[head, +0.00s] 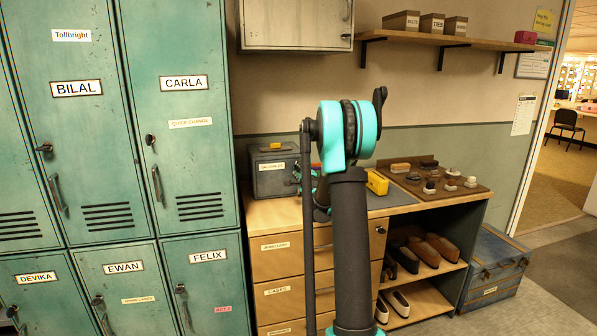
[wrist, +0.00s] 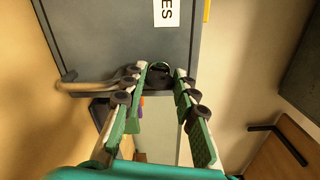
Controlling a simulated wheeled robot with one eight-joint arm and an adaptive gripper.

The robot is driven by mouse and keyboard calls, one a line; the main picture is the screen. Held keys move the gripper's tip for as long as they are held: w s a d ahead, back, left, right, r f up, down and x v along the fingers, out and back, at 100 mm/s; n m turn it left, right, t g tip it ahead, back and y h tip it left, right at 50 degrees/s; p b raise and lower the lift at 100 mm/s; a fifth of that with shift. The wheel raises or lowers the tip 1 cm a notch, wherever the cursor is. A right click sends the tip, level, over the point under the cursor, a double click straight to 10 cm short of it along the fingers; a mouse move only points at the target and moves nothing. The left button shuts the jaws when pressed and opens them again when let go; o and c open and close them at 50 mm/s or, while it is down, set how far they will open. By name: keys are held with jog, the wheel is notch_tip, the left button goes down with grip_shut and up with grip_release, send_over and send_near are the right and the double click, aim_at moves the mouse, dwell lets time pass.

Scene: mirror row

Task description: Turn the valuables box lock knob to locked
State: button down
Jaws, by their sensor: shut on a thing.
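The grey valuables box (head: 272,182) stands on the left of the wooden counter, a label on its front. In the wrist view its grey front (wrist: 110,35) fills the upper middle, turned on its side, with the label end reading "ES". The dark lock knob (wrist: 160,70) sits at the edge of that front, between my fingertips. My gripper (wrist: 160,76) is shut on the knob. Its fingers hide part of the knob, and I cannot tell which way the knob points. In the head view my gripper (head: 299,174) shows only partly beside the box; my arm hides the knob.
Green lockers (head: 185,100) stand close on the left. A yellow item (head: 377,183) and a brown board (head: 435,178) with several small things lie right of my arm. A shelf (head: 450,40) hangs above. A blue trunk (head: 492,265) stands on the floor at right.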

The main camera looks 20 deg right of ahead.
jog(key=shift+n, duration=1.3)
jog(key=c, duration=1.2)
grip_release()
jog(key=s, duration=1.2)
jog(key=shift+f, duration=0.1)
